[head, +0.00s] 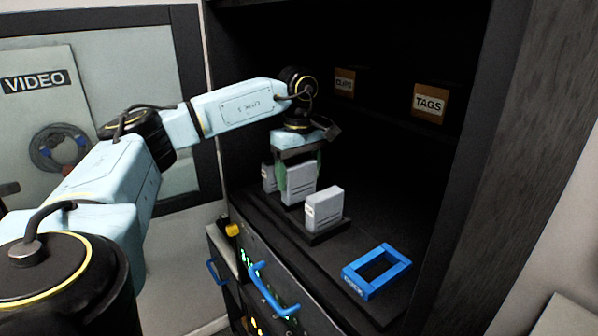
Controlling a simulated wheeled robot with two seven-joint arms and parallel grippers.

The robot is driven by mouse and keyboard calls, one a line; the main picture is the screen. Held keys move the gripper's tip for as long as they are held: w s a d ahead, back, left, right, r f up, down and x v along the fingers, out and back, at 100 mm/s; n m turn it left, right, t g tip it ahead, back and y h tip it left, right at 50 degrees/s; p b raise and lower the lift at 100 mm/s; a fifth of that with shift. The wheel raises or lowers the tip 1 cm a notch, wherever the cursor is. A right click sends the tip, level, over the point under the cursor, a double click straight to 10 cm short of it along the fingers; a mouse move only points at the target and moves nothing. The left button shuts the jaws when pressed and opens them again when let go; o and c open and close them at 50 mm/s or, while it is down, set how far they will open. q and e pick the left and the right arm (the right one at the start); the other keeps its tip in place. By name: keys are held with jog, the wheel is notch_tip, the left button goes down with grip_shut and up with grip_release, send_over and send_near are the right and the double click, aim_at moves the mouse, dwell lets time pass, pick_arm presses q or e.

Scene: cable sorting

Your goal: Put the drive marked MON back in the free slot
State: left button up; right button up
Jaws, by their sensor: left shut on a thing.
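My left gripper (298,172) points down with its green fingers on both sides of a grey drive (299,188), the middle one of three, and is shut on it. This drive is upright, at or just above the black dock (329,237); I cannot tell whether it is seated. A second grey drive (324,208) stands upright in the dock to the right. A third drive (267,178) shows partly at the left, behind the gripper. The drives' labels are too small to read, so I cannot tell which is marked MON. My right gripper is out of view.
An empty blue frame (349,281) lies on the dark shelf to the right of the dock. Boxes labelled TAGS (430,118) and CLIPS (344,94) stand at the back. Cabinet walls close in the shelf. Blue handles (272,291) stick out below its front edge.

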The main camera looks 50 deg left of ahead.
aim_at(299, 163)
pick_arm(q)
jog(key=shift+f+b, duration=0.5)
jog(key=shift+f, duration=0.9)
dwell(1.7)
jog(key=o, duration=1.2)
jog(key=shift+o, duration=0.3)
jog(key=shift+r+p, duration=2.25)
jog(key=shift+r, duration=0.25)
jog(key=shift+r+p, duration=0.35)
jog(key=shift+r, duration=0.65)
